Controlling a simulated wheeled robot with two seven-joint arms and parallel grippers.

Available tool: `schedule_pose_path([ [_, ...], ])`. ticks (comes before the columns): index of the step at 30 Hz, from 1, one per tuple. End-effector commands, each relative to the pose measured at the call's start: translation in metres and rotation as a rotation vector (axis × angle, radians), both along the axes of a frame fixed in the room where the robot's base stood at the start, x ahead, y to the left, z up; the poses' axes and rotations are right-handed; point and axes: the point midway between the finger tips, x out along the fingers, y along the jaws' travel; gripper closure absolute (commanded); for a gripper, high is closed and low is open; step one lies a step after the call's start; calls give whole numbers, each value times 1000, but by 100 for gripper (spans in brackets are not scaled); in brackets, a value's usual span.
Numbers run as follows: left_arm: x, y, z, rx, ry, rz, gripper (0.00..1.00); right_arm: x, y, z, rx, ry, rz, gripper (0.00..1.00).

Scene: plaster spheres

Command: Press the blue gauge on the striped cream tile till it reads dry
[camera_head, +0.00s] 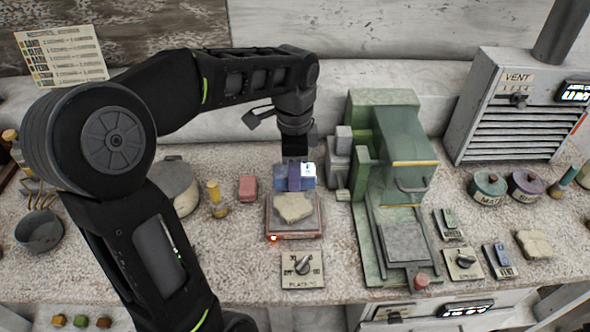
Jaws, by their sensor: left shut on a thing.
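My left gripper (294,150) comes down from above, shut on the blue gauge (280,178), which has a small lit white display (309,170) too small to read. The gauge is at the back edge of a cream tile (293,206); I cannot tell whether they touch. The tile lies on a grey plate with a reddish base (296,236), with a small red light at its front left corner. No stripes can be made out on this tile. A second cream tile (535,243) lies at the far right. My right gripper is not in view.
A green machine (405,150) stands close to the right of the plate. A dial panel (302,268) lies in front of it. A pink block (247,188), a yellow-topped pot (214,198) and a dark bowl (39,231) are to the left. A grey vent unit (520,105) stands back right.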

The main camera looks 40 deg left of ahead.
Motion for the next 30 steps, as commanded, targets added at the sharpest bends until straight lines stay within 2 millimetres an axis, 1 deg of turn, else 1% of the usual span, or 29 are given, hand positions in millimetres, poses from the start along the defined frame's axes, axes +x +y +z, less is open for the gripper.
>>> schedule_pose_path([
  [8, 1, 0, 0, 0, -2, 1, 98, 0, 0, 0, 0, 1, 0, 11],
  [13, 1, 0, -6, 0, -2, 1, 98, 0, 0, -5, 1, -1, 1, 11],
  [17, 0, 0, -16, 0, -2, 1, 98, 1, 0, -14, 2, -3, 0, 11],
  [24, 0, 0, -42, 0, -2, 1, 98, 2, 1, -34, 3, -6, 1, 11],
  [30, 0, 0, -57, 0, -2, 1, 98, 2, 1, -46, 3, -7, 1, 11],
])
